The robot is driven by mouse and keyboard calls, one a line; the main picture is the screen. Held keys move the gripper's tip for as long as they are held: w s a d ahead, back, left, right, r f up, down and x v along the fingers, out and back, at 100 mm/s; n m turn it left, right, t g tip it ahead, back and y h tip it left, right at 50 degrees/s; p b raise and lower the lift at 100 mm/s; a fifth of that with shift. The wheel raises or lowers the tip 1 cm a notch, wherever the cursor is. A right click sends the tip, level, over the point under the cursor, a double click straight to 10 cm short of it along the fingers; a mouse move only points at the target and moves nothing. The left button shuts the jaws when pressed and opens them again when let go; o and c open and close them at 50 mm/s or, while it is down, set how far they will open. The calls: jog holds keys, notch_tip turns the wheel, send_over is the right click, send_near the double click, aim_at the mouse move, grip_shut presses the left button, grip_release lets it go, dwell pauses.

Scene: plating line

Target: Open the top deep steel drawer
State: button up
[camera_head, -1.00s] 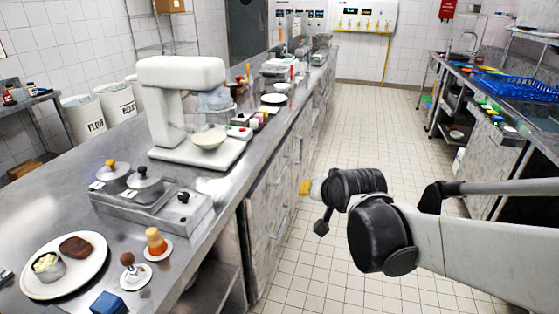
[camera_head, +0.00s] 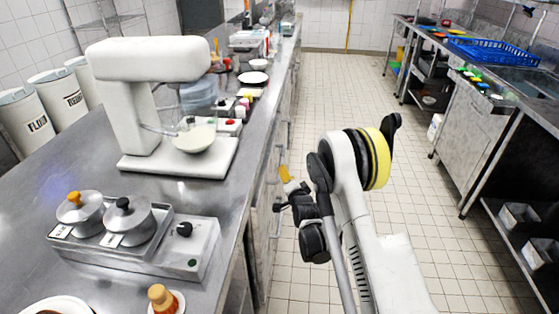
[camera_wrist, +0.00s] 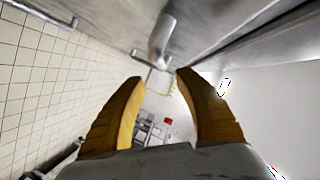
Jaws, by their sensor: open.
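The steel drawer fronts (camera_head: 266,180) run under the left counter's edge, seen at a steep angle in the head view. Which one is the top deep drawer I cannot tell. My gripper (camera_head: 285,174) is beside these fronts, with a yellow fingertip showing below the counter edge. In the wrist view my gripper (camera_wrist: 158,75) has its two yellow fingers spread apart with nothing between them. A grey rounded bar (camera_wrist: 162,40), which looks like a handle, lies beyond the fingertips near a steel surface (camera_wrist: 235,35). Contact between fingers and bar is not visible.
The left counter (camera_head: 225,110) carries a white stand mixer (camera_head: 140,100), a unit with two lidded pots (camera_head: 130,218) and several small items. A tiled aisle (camera_head: 345,100) lies clear ahead. A steel bench with a blue crate (camera_head: 490,52) stands to the right.

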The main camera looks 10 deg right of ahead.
aim_at(282, 161)
jog(key=x, duration=0.9)
jog(key=shift+w+f+b, duration=0.1)
jog(key=shift+w+b, duration=0.05)
jog(key=shift+b, duration=0.25)
jog(key=shift+w, duration=0.5)
grip_shut()
